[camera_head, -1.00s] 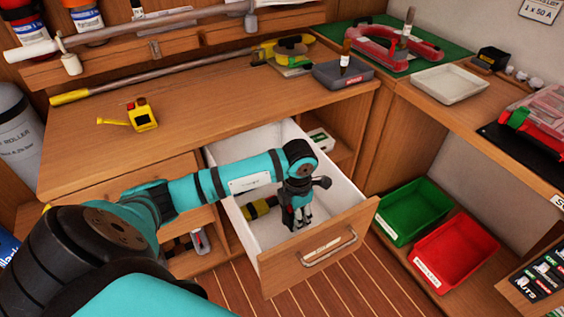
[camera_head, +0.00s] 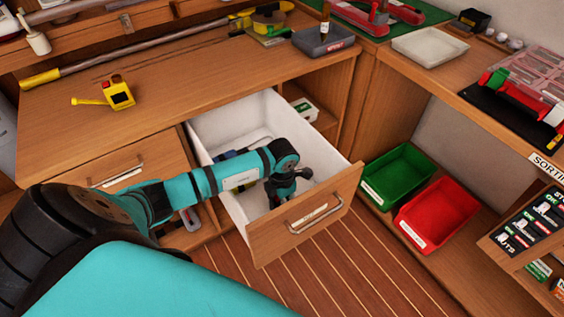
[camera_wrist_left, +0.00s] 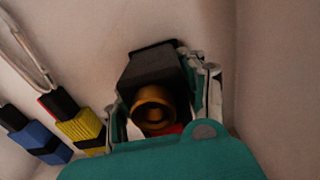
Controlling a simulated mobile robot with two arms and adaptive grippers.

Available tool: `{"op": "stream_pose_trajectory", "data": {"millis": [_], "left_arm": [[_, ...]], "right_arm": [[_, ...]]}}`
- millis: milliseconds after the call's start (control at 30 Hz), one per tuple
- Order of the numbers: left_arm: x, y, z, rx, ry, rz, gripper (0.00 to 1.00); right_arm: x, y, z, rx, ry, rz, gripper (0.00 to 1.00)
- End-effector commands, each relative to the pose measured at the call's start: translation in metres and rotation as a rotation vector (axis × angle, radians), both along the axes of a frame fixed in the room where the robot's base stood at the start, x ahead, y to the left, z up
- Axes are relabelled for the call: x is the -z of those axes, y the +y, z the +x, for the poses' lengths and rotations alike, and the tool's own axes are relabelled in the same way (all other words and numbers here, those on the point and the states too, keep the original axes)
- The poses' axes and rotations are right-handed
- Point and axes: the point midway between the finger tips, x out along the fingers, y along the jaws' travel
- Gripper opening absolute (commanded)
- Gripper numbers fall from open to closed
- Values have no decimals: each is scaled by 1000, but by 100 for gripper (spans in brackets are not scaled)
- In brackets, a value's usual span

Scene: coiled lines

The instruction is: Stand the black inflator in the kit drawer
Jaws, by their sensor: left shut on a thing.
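The kit drawer (camera_head: 238,119) is pulled open below the wooden counter, with white inner walls. My left arm reaches over it and my left gripper (camera_head: 280,198) points down inside, near the front panel. In the left wrist view, the gripper (camera_wrist_left: 165,108) is shut on the black inflator (camera_wrist_left: 152,68), a dark boxy body with a brass-coloured round fitting. The inflator's lower end is hidden, so I cannot tell whether it touches the drawer floor. My right gripper is not in view.
In the drawer, a yellow-and-black piece (camera_wrist_left: 80,128) and a blue-and-black piece (camera_wrist_left: 42,142) lie left of the gripper, with pale cables. Green (camera_head: 398,176) and red (camera_head: 437,214) bins stand right of the drawer. A yellow tool (camera_head: 119,95) lies on the counter.

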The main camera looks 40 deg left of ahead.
Motion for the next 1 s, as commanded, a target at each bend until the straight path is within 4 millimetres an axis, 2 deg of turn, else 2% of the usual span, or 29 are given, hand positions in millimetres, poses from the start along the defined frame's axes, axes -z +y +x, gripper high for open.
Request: {"op": "stream_pose_trajectory", "data": {"millis": [33,67,233,467,633,1000], "left_arm": [[3,0,0,0,0,1,0],[2,0,0,0,0,0,44],[2,0,0,0,1,0,65],[2,0,0,0,1,0,65],[-10,0,1,1,-4,1,65],[-86,0,1,2,-4,1,65]], "right_arm": [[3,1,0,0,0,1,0],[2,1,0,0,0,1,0],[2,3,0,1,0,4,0],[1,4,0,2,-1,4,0],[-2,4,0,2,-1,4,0],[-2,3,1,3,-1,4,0]]}}
